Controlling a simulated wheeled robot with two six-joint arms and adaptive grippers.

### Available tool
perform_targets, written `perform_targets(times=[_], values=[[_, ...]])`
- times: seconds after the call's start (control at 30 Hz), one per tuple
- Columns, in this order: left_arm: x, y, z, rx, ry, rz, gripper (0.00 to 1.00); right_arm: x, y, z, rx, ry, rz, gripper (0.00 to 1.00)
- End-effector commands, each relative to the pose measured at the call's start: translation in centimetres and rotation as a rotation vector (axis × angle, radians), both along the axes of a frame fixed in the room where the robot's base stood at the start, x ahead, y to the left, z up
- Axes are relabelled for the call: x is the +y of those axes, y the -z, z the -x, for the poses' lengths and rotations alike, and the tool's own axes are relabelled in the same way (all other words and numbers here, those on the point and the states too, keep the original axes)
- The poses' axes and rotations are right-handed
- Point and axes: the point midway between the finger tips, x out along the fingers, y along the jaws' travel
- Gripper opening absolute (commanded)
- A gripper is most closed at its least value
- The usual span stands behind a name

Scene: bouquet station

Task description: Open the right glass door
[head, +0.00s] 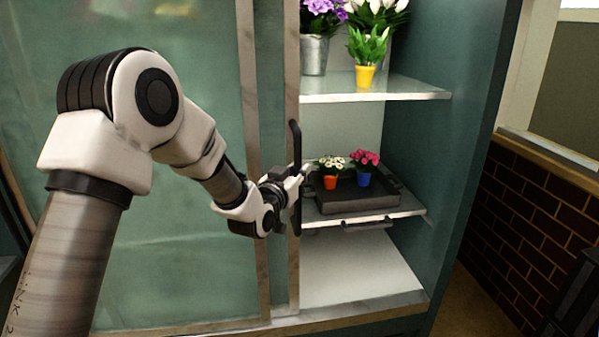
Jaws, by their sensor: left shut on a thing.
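The right glass door (270,90) stands slid to the left, a narrow strip of its glass showing between two upright frame strips. The cabinet's right part is open to view. A dark upright handle (295,140) is at the door's right edge. My left gripper (297,181) is shut on the handle around its middle, and the gripper body partly hides it. My right gripper is not in view.
The open part shows an upper shelf (375,92) with potted flowers. A dark tray (357,203) with two small flowerpots sits on the lower shelf (416,212), right of my gripper. A brick wall (535,235) stands at the right.

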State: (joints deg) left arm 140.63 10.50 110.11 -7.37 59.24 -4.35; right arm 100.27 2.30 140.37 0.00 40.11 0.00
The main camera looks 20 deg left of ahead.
Motion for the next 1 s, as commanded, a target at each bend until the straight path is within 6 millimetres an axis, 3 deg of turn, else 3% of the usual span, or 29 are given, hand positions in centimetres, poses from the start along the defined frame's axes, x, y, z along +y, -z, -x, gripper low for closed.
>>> perform_targets(times=[0.13,0.17,0.2,0.23,0.63,1.0], values=[[0.0,0.0,0.0,0.002,0.000,0.000,0.00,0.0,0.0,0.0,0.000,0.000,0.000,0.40],[0.0,0.0,0.0,0.002,0.000,0.000,0.26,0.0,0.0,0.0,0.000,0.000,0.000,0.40],[0.0,0.0,0.0,0.001,0.000,0.000,0.40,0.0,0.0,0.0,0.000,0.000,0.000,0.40],[0.0,0.0,0.0,0.001,0.000,0.000,0.45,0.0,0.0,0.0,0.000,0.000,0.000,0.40],[0.0,0.0,0.9,0.001,0.000,0.001,0.45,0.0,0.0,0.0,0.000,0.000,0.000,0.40],[-0.1,0.0,9.5,0.002,0.000,0.004,0.45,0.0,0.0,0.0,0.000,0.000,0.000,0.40]])
